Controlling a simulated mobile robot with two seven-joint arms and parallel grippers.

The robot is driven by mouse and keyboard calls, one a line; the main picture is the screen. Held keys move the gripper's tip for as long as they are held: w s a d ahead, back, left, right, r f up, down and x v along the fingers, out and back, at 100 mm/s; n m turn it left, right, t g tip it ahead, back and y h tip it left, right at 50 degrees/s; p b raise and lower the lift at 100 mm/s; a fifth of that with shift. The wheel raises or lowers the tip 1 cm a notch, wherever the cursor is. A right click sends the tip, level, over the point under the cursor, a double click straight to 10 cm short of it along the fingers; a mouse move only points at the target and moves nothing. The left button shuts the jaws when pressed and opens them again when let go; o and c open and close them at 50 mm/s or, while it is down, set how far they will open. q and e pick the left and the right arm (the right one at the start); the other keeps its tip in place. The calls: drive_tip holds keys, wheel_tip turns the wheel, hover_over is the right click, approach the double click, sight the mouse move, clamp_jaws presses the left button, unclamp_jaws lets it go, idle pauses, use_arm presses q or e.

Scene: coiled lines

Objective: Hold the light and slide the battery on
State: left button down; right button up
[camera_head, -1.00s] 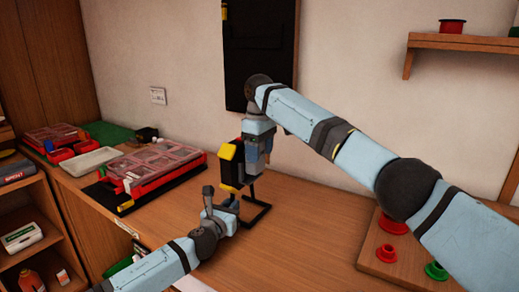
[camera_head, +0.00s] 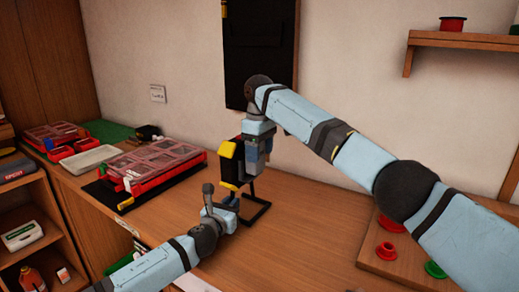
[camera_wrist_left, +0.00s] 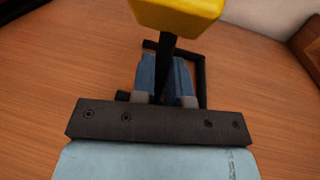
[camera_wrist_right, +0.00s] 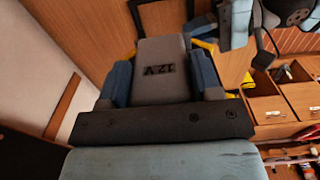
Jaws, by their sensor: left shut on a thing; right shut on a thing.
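The light has a yellow and black head (camera_head: 229,165) and a black frame stand (camera_head: 258,213). It stands upright over the bench. My left gripper (camera_head: 228,204) is shut on its black post, below the yellow head; the left wrist view shows the post (camera_wrist_left: 166,68) between the blue fingers. My right gripper (camera_head: 256,158) is shut on the battery, a grey block marked 12V in the right wrist view (camera_wrist_right: 160,62). The battery is right beside the light's head, with yellow parts (camera_wrist_right: 207,48) showing behind it. Whether they touch or engage is hidden.
Red cases with clear lids (camera_head: 155,167) and a pale tray (camera_head: 90,160) lie on the bench (camera_head: 310,245) at the left. A board with red and green spools (camera_head: 387,252) is at the right. A black panel (camera_head: 262,50) hangs on the wall behind.

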use_arm(q)
drive_tip(key=shift+f, duration=0.1)
use_arm(e)
drive_tip(key=shift+f, duration=0.75)
drive_tip(key=o, duration=1.3)
wheel_tip(320, 180, up, 12)
use_arm(q)
drive_tip(key=c, duration=1.1)
unclamp_jaws()
drive_tip(key=shift+o, duration=0.2)
